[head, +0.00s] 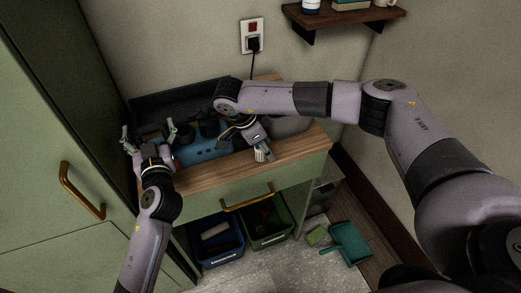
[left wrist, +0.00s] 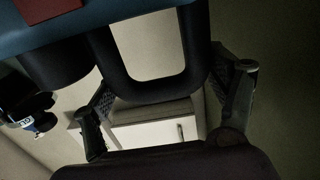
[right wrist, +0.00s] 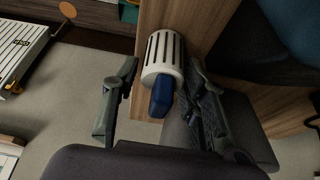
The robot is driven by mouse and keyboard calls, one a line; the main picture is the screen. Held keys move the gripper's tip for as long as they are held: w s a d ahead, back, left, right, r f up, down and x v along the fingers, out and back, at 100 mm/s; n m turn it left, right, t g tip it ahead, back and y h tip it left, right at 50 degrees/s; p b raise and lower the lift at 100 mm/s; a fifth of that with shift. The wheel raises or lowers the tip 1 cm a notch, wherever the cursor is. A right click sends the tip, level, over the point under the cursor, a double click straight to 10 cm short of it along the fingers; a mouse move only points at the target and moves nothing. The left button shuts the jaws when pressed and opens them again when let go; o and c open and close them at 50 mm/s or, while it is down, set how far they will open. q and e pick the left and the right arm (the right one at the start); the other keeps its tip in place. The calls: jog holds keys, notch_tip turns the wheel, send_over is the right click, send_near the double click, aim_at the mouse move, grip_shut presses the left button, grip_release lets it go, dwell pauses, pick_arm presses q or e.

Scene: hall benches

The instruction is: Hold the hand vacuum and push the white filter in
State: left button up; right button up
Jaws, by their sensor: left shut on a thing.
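The hand vacuum has a blue body (head: 203,151) and lies on the wooden bench top. Its dark loop handle (left wrist: 200,75) shows in the left wrist view, with my left gripper (left wrist: 165,95) shut across it. My left gripper also shows at the bench's left end in the head view (head: 150,137). The white filter (right wrist: 165,55), a slotted cylinder with a blue tab (right wrist: 162,98), is near the bench's front edge, also in the head view (head: 261,155). My right gripper (right wrist: 163,72) is open around the filter, a finger on each side. My right arm hides part of the vacuum.
The wooden bench top (head: 303,147) has a dark tray (head: 178,98) at the back. Below are a blue bin (head: 218,258) and a green bin (head: 270,238). A teal dustpan (head: 347,244) lies on the floor. A wall shelf (head: 345,20) is above; a green cabinet stands left.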

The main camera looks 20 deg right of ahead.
jog(key=c, duration=0.9)
jog(key=shift+o, duration=0.2)
jog(key=shift+r, duration=0.15)
